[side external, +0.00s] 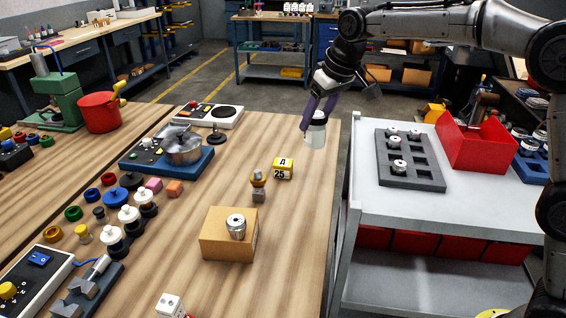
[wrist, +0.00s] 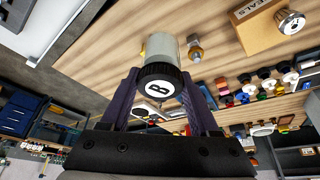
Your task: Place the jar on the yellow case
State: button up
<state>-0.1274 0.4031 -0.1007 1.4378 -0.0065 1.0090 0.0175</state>
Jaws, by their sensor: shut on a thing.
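The jar (side external: 315,137) has a pale translucent body and a dark lid. My gripper (side external: 316,116) is shut on it near the lid and holds it upright, seemingly above the back right edge of the wooden table. In the wrist view the black lid (wrist: 158,88) shows a white disc with a "B", between the two purple fingers. The yellow case (side external: 283,168) is a small box with a white "A" top and "25" on its front. It lies on the table, nearer the camera and left of the jar. In the wrist view the jar mostly hides it.
A small brass-topped part (side external: 258,185) stands just left of the case. A cardboard box (side external: 214,236) with a metal part on top stands nearer the camera. A blue-based device (side external: 190,150) is further left. A white cart (side external: 390,205) stands right, across a gap.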

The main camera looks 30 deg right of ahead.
jog(key=shift+w+d, duration=0.15)
jog(key=shift+d, duration=0.55)
jog(key=shift+w+d+f, duration=0.1)
jog(key=shift+w+d, duration=0.1)
jog(key=w+f, duration=0.4)
jog(key=w, duration=0.5)
send_over(283, 162)
notch_tip(283, 162, down, 6)
jog(key=shift+f, duration=1.35)
jog(key=shift+f, duration=0.15)
jog(key=o, duration=1.4)
jog(key=shift+o, duration=0.2)
jog(key=v, duration=1.2)
